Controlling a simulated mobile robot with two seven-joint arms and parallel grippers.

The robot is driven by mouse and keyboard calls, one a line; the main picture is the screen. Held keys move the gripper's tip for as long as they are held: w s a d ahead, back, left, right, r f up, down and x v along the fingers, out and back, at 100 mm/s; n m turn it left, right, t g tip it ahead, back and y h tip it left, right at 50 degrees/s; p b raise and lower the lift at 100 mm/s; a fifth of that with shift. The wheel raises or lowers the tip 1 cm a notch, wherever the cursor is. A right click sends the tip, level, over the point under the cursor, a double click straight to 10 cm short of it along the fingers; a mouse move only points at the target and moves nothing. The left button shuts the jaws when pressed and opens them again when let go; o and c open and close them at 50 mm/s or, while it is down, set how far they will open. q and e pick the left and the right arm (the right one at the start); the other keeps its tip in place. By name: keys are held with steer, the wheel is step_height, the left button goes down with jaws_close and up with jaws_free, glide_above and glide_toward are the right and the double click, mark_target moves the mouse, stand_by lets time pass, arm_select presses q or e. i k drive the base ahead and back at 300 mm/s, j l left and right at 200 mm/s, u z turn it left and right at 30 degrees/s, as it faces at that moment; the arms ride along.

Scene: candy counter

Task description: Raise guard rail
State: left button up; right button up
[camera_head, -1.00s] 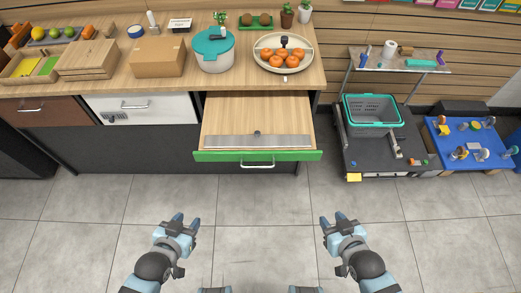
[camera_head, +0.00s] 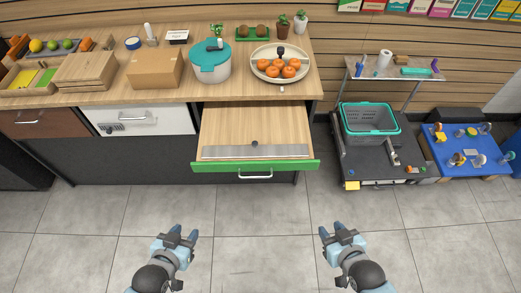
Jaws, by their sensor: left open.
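A pull-out wooden board (camera_head: 262,122) with a green front (camera_head: 230,167) and pale handle (camera_head: 255,176) extends from the counter. A flat grey metal strip (camera_head: 225,153), seemingly the guard rail, lies along the board near its front edge. A small dark knob (camera_head: 254,143) sits just behind the strip's middle. My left gripper (camera_head: 182,237) is open and empty, in front of the counter and left of the green front. My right gripper (camera_head: 336,235) is also in front of the counter, to the right of the board; its fingers are apart and empty. Neither touches the strip.
The counter (camera_head: 110,97) carries a cardboard box (camera_head: 155,70), a teal-lidded pot (camera_head: 210,70) and a tray (camera_head: 262,72) of oranges. At right stand a cart with a green-rimmed crate (camera_head: 368,128) and a blue platform (camera_head: 450,165). The tiled floor (camera_head: 258,220) ahead is clear.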

mark_target(254, 150)
steer(key=k+z, duration=0.15)
steer(key=z, duration=0.2)
steer(key=k+z, duration=0.15)
steer(key=z, duration=0.2)
steer(key=k+l+z, duration=0.15)
steer(key=z, duration=0.2)
